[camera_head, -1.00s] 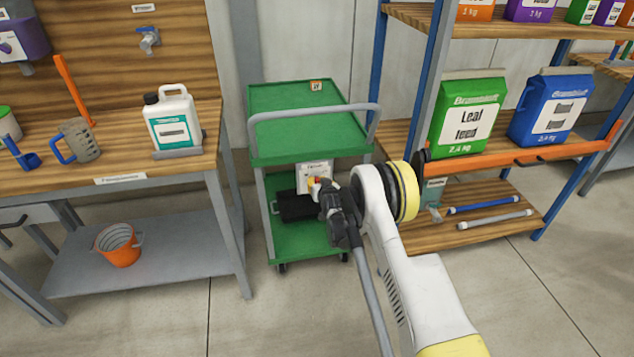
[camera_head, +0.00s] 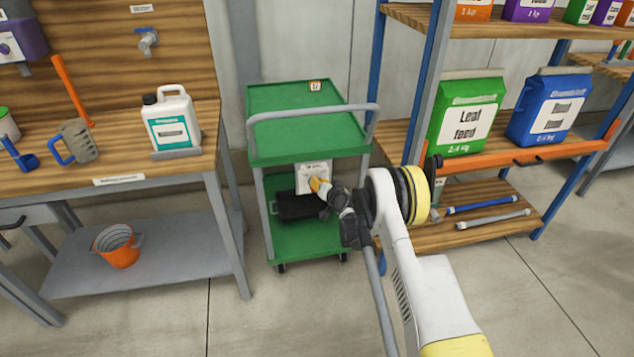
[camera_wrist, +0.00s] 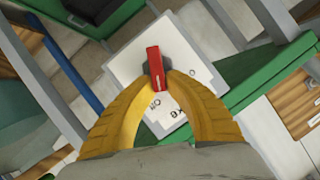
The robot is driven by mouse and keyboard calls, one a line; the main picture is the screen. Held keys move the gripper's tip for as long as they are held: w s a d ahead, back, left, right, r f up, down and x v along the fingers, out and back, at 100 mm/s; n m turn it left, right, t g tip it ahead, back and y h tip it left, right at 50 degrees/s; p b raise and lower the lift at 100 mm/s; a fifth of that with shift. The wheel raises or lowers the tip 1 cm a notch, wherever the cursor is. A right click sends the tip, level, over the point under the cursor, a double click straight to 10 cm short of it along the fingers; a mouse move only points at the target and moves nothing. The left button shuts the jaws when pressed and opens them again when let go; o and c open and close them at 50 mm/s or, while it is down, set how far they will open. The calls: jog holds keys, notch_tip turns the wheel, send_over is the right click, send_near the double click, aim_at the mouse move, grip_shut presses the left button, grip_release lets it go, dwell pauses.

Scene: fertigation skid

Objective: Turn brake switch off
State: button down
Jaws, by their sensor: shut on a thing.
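The brake switch is a red lever (camera_wrist: 153,66) on a dark hub, mounted on a white labelled plate (camera_wrist: 185,60) in the wrist view. In the head view the plate (camera_head: 314,176) hangs on the front of the green cart (camera_head: 310,136), below its top tray. My gripper (camera_wrist: 160,84) has its two yellow fingers closed on the red lever, one on each side. It also shows in the head view (camera_head: 317,184) at the plate, where it hides the lever. Part of the plate's printed text is covered by the fingers.
A dark box (camera_head: 297,207) sits on the cart's lower shelf. A wooden workbench (camera_head: 110,160) stands to the left. A shelf rack with a green bag (camera_head: 468,115) and a blue bag (camera_head: 550,107) stands to the right. The floor before the cart is clear.

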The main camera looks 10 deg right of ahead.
jog(key=shift+d+f+m+y, duration=0.15)
jog(key=shift+d+m+y, duration=0.1)
jog(key=shift+m+y, duration=0.65)
jog(key=shift+m+t, duration=0.3)
jog(key=shift+m, duration=0.1)
jog(key=c, duration=1.4)
grip_release()
jog(key=v, duration=1.2)
